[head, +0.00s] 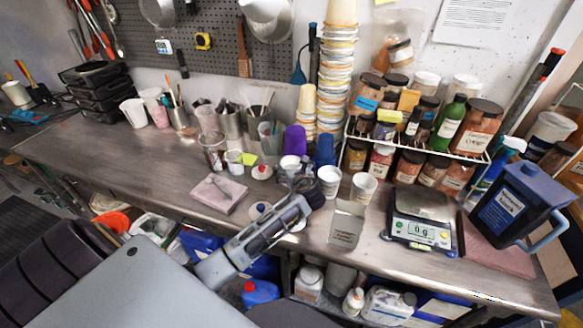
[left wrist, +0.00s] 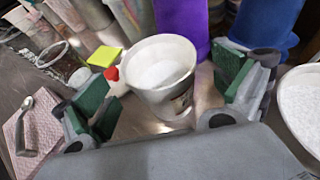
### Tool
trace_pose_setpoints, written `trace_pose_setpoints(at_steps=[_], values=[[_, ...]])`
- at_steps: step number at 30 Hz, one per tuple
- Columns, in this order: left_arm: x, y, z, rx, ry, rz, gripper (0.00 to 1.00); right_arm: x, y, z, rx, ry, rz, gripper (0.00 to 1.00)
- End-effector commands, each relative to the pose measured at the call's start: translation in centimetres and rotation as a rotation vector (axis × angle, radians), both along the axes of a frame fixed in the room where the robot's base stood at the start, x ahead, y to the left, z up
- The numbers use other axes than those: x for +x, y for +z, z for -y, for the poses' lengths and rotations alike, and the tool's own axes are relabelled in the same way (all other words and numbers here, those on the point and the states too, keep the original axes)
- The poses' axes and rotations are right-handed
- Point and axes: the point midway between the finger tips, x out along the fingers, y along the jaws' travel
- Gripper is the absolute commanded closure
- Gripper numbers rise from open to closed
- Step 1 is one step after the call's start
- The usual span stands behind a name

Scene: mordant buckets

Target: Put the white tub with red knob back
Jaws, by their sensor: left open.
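A small open white tub (head: 289,162), white inside, stands on the metal bench. In the left wrist view the tub (left wrist: 165,80) is between the green pads of my left gripper (left wrist: 165,98), with gaps showing on both sides. A white lid with a red knob (head: 262,172) lies on the bench left of the tub; its red knob also shows in the left wrist view (left wrist: 112,73). My open left gripper (head: 303,183) partly hides the tub in the head view. My right gripper is not seen.
White cups (head: 329,180) stand close to the right of the gripper. Purple (head: 295,138) and blue (head: 325,150) cups stand behind. A pink pad (head: 219,195) lies left, a scale (head: 421,218) right. A wire rack (head: 415,145) holds several jars at the back.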

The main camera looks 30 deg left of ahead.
Motion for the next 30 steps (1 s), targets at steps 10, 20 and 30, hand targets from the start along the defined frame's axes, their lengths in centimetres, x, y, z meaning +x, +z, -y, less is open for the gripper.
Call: trace_pose_setpoints(at_steps=[10, 20, 30], values=[[-2.9, 1.7, 3.0, -0.002, 0.0, 0.002, 0.03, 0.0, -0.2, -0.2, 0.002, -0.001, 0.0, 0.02], [-5.0, 3.0, 5.2, -0.001, -0.001, 0.001, 0.03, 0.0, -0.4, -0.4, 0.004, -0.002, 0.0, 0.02], [-5.4, 3.2, 5.5, 0.0, 0.001, 0.0, 0.03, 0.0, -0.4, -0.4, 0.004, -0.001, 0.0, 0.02]])
